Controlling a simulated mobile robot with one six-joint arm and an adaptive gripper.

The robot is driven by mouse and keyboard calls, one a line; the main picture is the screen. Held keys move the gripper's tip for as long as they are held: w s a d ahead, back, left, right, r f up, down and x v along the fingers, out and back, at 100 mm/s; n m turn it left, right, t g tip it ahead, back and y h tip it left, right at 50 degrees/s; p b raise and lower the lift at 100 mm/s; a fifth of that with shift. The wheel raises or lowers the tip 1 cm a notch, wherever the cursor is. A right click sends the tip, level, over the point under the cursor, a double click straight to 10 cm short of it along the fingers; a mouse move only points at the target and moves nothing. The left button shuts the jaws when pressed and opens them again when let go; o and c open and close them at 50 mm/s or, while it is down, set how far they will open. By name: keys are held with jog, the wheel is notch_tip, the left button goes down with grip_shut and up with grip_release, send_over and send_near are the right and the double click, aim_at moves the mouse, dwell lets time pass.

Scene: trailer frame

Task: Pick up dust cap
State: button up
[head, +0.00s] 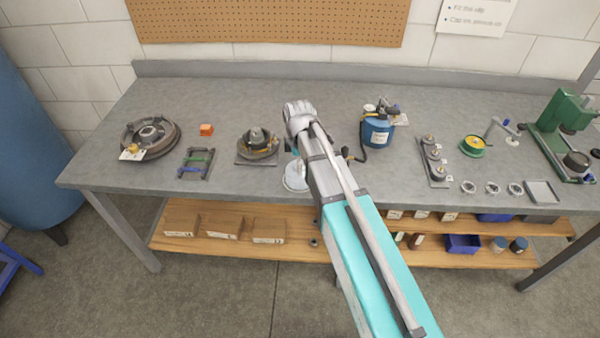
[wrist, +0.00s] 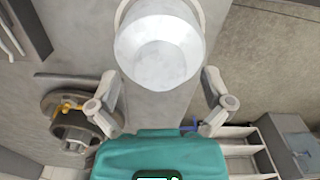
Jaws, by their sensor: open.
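In the wrist view my gripper (wrist: 162,92) is open, with one finger at each side and nothing between the fingertips. A pale grey, round, tapered piece (wrist: 160,45) lies beyond the fingers at the top centre, with a thin curved rim or loop around it. It looks like the dust cap, but I cannot be sure. In the head view a pale round piece (head: 294,178) sits near the bench's front edge, just below my gripper and partly hidden by my arm. The gripper's fingers are mostly hidden there.
The grey bench (head: 225,100) holds a drum (head: 165,143), an orange block (head: 206,129), a hub (head: 258,150), a blue canister (head: 376,133), a tray of round parts (head: 438,170), a green spool (head: 472,146) and a green press (head: 560,115). A wooden shelf (head: 330,249) runs below.

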dwell(0.4)
jog(key=c, duration=1.2)
jog(key=shift+r, duration=0.15)
jog(key=shift+r+p, duration=0.95)
jog(key=shift+p, duration=0.15)
jog(key=s+d+r+p, duration=0.1)
jog(key=s+r+p, duration=0.2)
jog(key=s, duration=0.1)
jog(key=s+d+r+p, duration=0.1)
jog(key=s+r+p, duration=0.3)
jog(key=s, duration=0.1)
jog(key=s+d+r+p, duration=0.1)
jog(key=s+r+p, duration=0.2)
jog(key=s+r, duration=0.1)
jog(key=shift+s+p, duration=0.35)
jog(key=shift+p, duration=0.05)
notch_tip(320, 180, down, 2)
jog(key=shift+b, duration=0.9)
